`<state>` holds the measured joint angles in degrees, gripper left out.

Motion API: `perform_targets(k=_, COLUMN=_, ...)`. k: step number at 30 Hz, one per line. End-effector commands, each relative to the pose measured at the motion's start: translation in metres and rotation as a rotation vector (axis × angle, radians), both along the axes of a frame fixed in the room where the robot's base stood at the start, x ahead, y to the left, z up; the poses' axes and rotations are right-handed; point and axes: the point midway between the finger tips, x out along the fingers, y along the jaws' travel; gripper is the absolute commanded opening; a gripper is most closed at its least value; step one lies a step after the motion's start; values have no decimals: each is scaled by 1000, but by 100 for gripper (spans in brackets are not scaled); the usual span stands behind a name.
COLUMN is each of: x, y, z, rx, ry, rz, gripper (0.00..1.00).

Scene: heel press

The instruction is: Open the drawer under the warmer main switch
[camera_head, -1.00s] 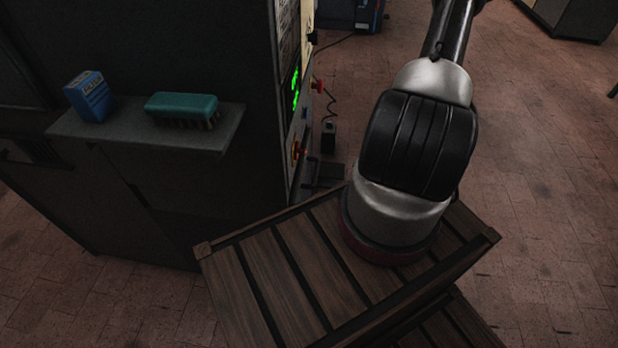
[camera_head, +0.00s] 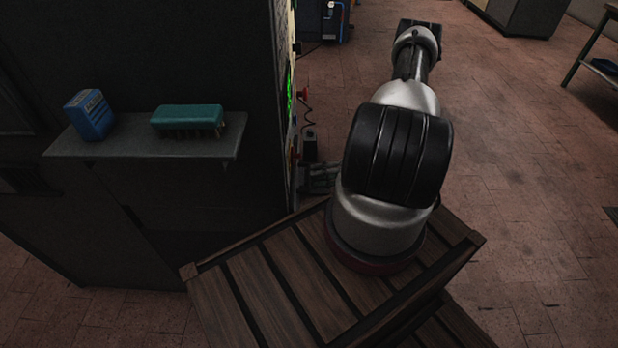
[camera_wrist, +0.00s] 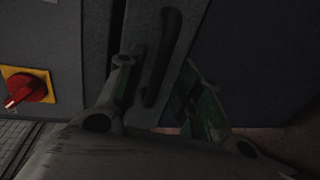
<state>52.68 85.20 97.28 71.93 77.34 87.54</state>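A red rotary switch on a yellow plate (camera_wrist: 27,88) sits at the left of the wrist view, on the grey machine panel. Beside it is a narrow grey front (camera_wrist: 183,68) with a long dark bar handle (camera_wrist: 162,58); it looks like the drawer front. My gripper (camera_wrist: 160,98) is open, with one finger left of the handle and the other right of it. I cannot tell whether the fingers touch it. In the head view my gripper (camera_head: 320,177) is small and partly hidden behind my arm, close to the machine's side. The drawer front is hidden there.
The dark machine (camera_head: 190,50) fills the left of the head view. Its shelf (camera_head: 140,149) holds a blue box (camera_head: 89,115) and a green brush (camera_head: 187,120). A slatted wooden platform (camera_head: 262,285) is in front. Brick floor (camera_head: 530,200) is open at the right.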

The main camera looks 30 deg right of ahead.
Motion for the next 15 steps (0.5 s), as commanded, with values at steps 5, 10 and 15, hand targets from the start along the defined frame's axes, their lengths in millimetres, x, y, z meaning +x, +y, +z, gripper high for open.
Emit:
perform_targets(k=5, x=14, y=21, z=-5, rx=0, ry=0, rz=2, gripper=35)
perform_targets(k=10, x=19, y=29, z=-7, rx=-1, ry=-1, rz=0, gripper=35)
perform_targets(k=15, x=19, y=29, z=-7, rx=-1, ry=-1, rz=0, gripper=35)
